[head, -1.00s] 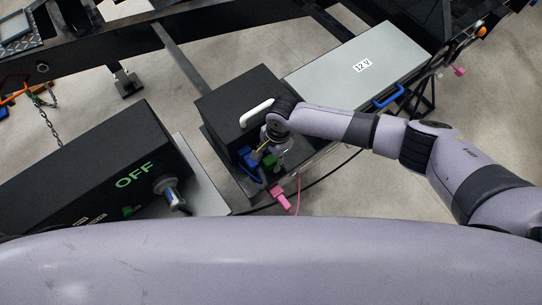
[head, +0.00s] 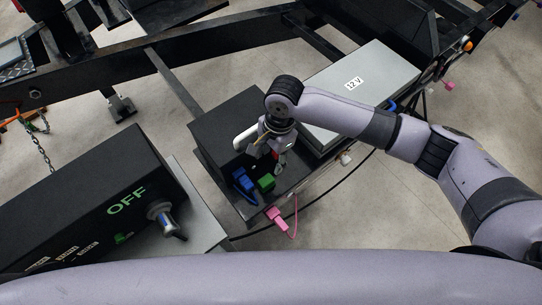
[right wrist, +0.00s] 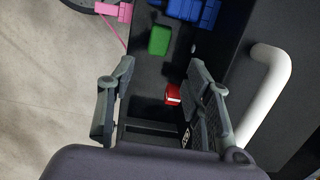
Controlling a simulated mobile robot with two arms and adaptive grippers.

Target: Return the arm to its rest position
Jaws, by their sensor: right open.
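My right arm reaches in from the right in the head view, its wrist bent down. My right gripper (head: 273,148) hangs above the black box (head: 221,123), close to its white handle (head: 243,139). In the right wrist view the gripper (right wrist: 161,70) is open, with nothing between its fingers. Beyond the fingers lie a green connector (right wrist: 159,40), a blue connector (right wrist: 190,11) and a small red piece (right wrist: 172,94). The white handle (right wrist: 265,95) is to their right. My left gripper is not in view.
A grey case marked 12 V (head: 383,72) lies behind my right forearm. A black unit marked OFF (head: 85,190) with a silver knob stands at left. A pink connector (head: 276,216) hangs on a cable. Black frame beams (head: 150,50) cross the back. Pale floor is open at right.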

